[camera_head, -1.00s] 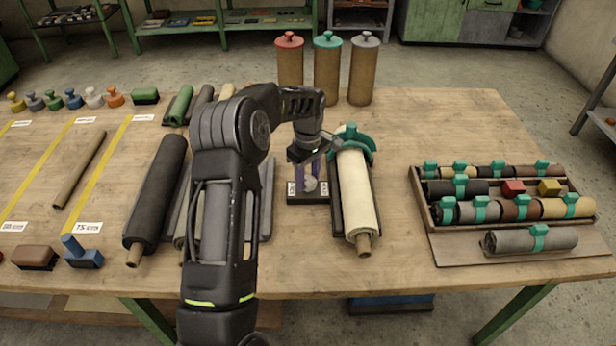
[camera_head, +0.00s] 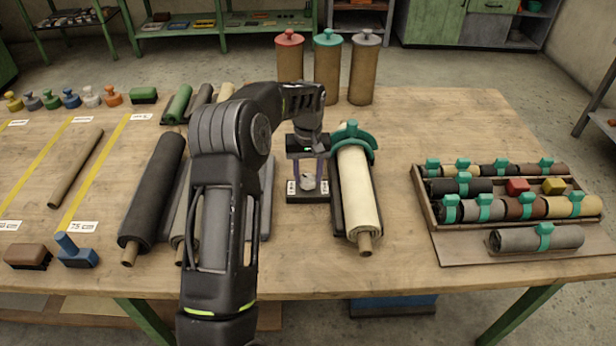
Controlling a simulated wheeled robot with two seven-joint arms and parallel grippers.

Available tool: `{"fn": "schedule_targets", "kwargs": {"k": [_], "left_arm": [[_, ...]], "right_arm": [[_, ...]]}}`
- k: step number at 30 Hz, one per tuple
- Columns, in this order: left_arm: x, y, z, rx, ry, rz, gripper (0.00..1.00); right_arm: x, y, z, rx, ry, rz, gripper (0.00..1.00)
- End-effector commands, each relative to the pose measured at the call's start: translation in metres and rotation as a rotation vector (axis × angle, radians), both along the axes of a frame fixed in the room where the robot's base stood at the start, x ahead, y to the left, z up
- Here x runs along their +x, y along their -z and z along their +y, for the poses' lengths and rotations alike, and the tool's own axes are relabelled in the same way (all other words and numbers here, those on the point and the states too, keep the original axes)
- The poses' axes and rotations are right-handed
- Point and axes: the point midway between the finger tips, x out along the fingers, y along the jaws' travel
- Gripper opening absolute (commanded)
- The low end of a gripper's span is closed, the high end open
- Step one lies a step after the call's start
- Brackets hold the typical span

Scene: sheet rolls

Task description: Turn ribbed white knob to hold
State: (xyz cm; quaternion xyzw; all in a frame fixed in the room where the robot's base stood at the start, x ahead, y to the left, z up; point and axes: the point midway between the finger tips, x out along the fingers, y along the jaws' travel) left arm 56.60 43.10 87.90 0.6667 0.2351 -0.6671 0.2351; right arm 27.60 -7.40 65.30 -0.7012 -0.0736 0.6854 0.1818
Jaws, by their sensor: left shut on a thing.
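The ribbed white knob (camera_head: 308,182) sits on a small dark base (camera_head: 308,197) with white labels at its left and right, mid-table. My left gripper (camera_head: 308,180) points down over it, with one finger at each side, shut on the knob. The label text and the knob's pointing direction are too small to read. My right gripper is not in view.
A cream roll (camera_head: 358,190) with a teal clamp (camera_head: 352,138) lies in a dark cradle just right of the base. Dark rolls (camera_head: 152,195) lie to the left. A wooden tray (camera_head: 432,222) of banded rolls stands at the right. Three capped cylinders (camera_head: 327,75) stand behind.

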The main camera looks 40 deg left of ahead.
Motion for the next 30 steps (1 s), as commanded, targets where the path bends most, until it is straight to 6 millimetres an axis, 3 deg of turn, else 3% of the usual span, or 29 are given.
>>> {"fn": "schedule_targets", "kwargs": {"k": [30], "left_arm": [[0.0011, -0.0012, 0.0004, 0.003, 0.965, -0.004, 0.02]], "right_arm": [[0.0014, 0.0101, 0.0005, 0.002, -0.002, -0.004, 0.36]]}}
